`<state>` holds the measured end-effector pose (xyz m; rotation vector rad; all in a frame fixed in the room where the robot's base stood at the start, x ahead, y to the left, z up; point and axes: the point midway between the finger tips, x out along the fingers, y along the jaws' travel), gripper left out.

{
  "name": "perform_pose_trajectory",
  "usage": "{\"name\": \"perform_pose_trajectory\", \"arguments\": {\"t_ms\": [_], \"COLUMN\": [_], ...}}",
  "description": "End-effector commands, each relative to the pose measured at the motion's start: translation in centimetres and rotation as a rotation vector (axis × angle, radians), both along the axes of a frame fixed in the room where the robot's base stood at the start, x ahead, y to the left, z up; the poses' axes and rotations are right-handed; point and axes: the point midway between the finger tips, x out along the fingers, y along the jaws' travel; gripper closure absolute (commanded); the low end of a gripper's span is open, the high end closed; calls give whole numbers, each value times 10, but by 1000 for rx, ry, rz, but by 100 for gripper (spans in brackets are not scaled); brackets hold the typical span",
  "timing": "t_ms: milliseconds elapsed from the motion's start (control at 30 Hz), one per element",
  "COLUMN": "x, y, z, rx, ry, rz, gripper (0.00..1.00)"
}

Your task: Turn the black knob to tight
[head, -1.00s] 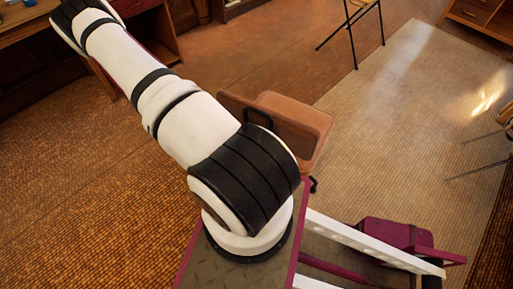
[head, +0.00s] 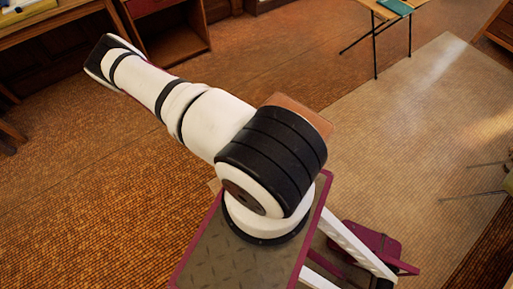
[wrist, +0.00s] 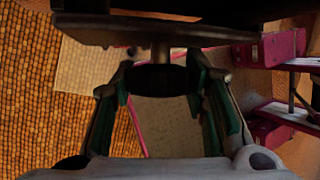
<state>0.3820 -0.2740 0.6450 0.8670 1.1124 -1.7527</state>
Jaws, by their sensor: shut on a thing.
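In the wrist view, the black knob (wrist: 157,78) sits at the end of a short brown post. The post hangs from the underside of a dark board (wrist: 110,32). My gripper (wrist: 160,80) has its green-padded fingers on both sides of the knob and is shut on it. Any tight or loose marking is not visible. In the head view, my white and black arm reaches to the upper left, and neither the gripper nor the knob can be made out.
A desk with an open shelf (head: 172,40) stands at the upper left. A small thin-legged table (head: 372,12) with a teal item on it (head: 395,6) stands at the back. A light mat (head: 390,110) and bare tiled floor lie between.

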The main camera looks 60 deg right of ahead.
Motion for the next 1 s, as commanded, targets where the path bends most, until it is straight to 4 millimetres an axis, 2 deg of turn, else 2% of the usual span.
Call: {"name": "perform_pose_trajectory", "arguments": {"t_ms": [33, 400, 867, 900, 967, 1000], "x": [-4, -1, 1, 1, 0, 0], "y": [0, -1, -1, -1, -1, -1], "z": [4, 1, 0, 0, 0, 0], "rx": [-4, -22, -25, -25, -25, -24], "ry": [-14, -79, -85, -85, -85, -84], "rz": [4, 0, -1, -1, -1, -1], "gripper": [87, 87, 87, 55, 41, 38]}}
